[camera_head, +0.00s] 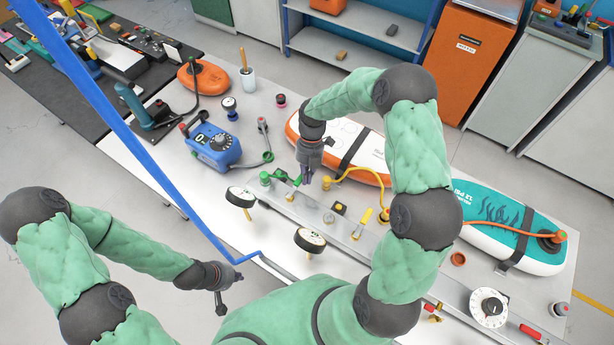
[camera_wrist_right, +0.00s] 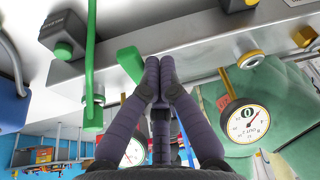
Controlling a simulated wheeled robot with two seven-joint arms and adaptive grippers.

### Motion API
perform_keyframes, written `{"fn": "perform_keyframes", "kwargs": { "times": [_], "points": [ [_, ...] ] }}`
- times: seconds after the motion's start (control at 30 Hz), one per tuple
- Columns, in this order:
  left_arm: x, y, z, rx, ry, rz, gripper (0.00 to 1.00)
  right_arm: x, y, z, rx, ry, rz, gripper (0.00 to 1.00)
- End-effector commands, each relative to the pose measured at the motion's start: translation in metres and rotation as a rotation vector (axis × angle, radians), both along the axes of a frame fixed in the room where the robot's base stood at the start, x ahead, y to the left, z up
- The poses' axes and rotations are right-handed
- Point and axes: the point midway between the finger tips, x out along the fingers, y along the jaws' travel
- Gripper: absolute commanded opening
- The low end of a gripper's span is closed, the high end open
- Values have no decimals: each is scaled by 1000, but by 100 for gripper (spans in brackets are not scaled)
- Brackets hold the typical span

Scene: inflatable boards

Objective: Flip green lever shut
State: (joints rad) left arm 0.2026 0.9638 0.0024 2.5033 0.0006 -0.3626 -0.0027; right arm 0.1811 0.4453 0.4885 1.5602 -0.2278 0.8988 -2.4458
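The green lever (camera_head: 283,175) sits on the grey metal rail (camera_head: 340,232), at its far left end in the head view. It also shows in the right wrist view (camera_wrist_right: 130,62) as a flat green handle, slanted, just left of my fingertips. My right gripper (camera_head: 307,183) is over the rail beside the lever; in the right wrist view (camera_wrist_right: 155,75) its fingers are together with nothing seen between them. I cannot tell whether they touch the lever. My left gripper (camera_head: 221,306) hangs away from the rail at lower left; its fingers are too small to judge.
Two round gauges (camera_head: 240,197) (camera_head: 310,240) stand along the rail's near side. A yellow lever (camera_head: 363,220) is further right on the rail. A blue pump box (camera_head: 210,145) is left. An orange-white board (camera_head: 340,145) and a teal board (camera_head: 510,225) lie behind.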

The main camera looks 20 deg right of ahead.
Motion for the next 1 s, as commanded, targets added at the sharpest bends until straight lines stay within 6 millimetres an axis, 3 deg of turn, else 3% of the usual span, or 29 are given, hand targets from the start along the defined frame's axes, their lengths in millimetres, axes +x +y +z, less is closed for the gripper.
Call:
{"fn": "perform_keyframes", "kwargs": {
  "times": [0.27, 0.7, 1.0],
  "points": [
    [0, 0, 0, 0, 0, 0, 0, 5, -3, 12, -1, -6, -1, 0],
    [0, 0, 0, 0, 0, 0, 0, 25, -19, 88, -1, -4, -1, 0],
    [0, 0, 0, 0, 0, 0, 0, 31, -24, 112, 1, -1, 0, 0]
  ]
}}
